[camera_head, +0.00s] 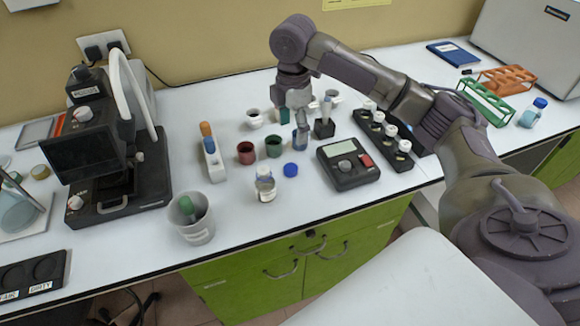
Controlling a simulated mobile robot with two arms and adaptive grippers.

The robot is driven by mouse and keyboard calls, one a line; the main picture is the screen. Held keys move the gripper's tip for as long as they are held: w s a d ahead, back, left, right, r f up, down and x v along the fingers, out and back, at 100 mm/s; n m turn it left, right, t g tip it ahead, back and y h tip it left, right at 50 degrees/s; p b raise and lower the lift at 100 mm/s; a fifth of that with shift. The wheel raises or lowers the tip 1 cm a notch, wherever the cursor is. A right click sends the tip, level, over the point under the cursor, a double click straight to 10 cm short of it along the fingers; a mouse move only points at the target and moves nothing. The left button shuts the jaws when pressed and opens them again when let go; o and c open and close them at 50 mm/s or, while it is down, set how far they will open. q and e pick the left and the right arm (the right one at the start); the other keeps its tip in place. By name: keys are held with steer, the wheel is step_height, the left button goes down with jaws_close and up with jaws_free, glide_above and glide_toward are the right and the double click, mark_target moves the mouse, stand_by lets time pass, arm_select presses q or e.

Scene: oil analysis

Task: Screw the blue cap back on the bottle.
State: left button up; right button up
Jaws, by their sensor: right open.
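The blue cap (290,170) lies on the white bench. A small clear bottle (266,190) with a pale label stands upright just left of and nearer than the cap, with no blue cap on its neck. My right gripper (300,118) points down over the bench, behind and slightly right of the cap, and is open. It is apart from both the cap and the bottle. My left gripper is not in view.
A black device with a screen (348,164) and a black rack of vials (384,142) stand to the right. Red (246,153) and green (273,147) cups stand behind the cap. A grey beaker (195,222) is at front left. Another blue-capped bottle (532,114) stands far right.

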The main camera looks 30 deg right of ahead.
step_height(320, 180, down, 2)
glide_above(290, 168)
steer(key=f, duration=0.6)
steer(key=shift+s+d+p, duration=0.1)
steer(key=shift+s+p, duration=0.1)
steer(key=shift+p, duration=0.15)
steer(key=shift+f, duration=0.45)
steer(key=f+p, duration=0.1)
steer(key=f, duration=0.3)
steer(key=shift+w, duration=0.2)
steer(key=shift+f, duration=0.6)
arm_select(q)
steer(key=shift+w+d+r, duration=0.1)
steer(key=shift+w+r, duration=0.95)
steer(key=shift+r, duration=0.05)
